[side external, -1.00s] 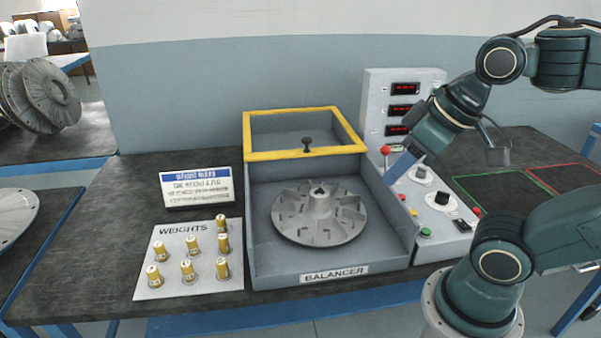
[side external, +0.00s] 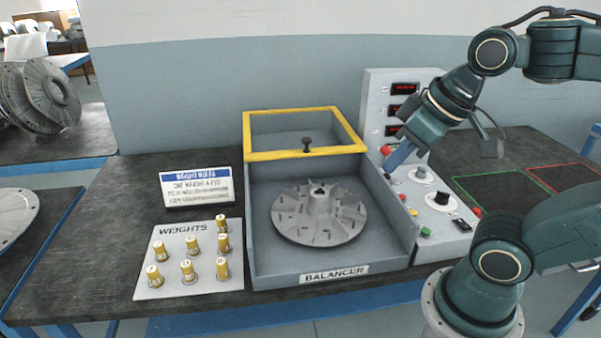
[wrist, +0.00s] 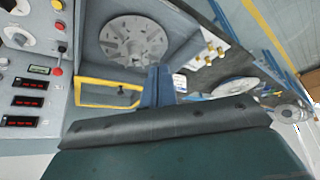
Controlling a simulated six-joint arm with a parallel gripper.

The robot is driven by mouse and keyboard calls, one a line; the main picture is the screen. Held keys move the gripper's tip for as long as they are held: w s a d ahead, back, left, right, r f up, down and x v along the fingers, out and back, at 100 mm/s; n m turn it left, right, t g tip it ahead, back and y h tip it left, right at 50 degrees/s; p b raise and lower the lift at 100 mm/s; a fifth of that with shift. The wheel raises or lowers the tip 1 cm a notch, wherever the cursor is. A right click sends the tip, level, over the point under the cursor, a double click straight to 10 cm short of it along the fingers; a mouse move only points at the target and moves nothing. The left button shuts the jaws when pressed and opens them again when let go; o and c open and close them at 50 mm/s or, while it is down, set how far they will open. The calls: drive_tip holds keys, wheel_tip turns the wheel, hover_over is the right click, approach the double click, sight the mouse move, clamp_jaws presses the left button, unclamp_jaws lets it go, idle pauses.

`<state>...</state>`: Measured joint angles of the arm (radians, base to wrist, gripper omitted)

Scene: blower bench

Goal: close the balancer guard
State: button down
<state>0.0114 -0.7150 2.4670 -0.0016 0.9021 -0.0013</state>
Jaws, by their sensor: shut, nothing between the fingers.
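The balancer guard is a yellow-framed cover (side external: 252,156) with a dark knob (side external: 306,144), set at the back of the grey balancer box (side external: 260,270). The front part of the box is uncovered and the finned rotor (side external: 318,214) shows inside. In the wrist view the guard frame (wrist: 108,82) is beyond my fingers and the rotor (wrist: 133,40) is above it. My gripper (side external: 389,170) is shut and empty. It is at the right of the box, by the control panel and its red-topped lever, apart from the guard knob.
The control panel (side external: 455,225) with knobs and buttons stands right of the box, with a display tower (side external: 376,90) behind. A weights board (side external: 165,285) with several brass weights and a sign (side external: 197,187) are to the left. Green and red marked areas lie at the right.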

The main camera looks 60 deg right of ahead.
drive_tip(key=w+d+r, duration=0.3)
drive_tip(key=w+r, duration=0.2)
drive_tip(key=w, duration=0.5)
drive_tip(key=m+g+h, duration=0.1)
drive_tip(key=m+g, duration=0.1)
drive_tip(key=m, duration=0.2)
hover_over(303, 148)
wheel_tip(303, 148, down, 9)
drive_tip(key=shift+w+d+f, duration=0.1)
drive_tip(key=shift+w+d, duration=0.05)
drive_tip(key=shift+w, duration=0.3)
drive_tip(key=x, duration=1)
drive_tip(key=shift+s+a, duration=0.3)
drive_tip(key=shift+s, duration=0.65)
drive_tip(key=shift+s+a, duration=0.3)
drive_tip(key=shift+s, duration=0.65)
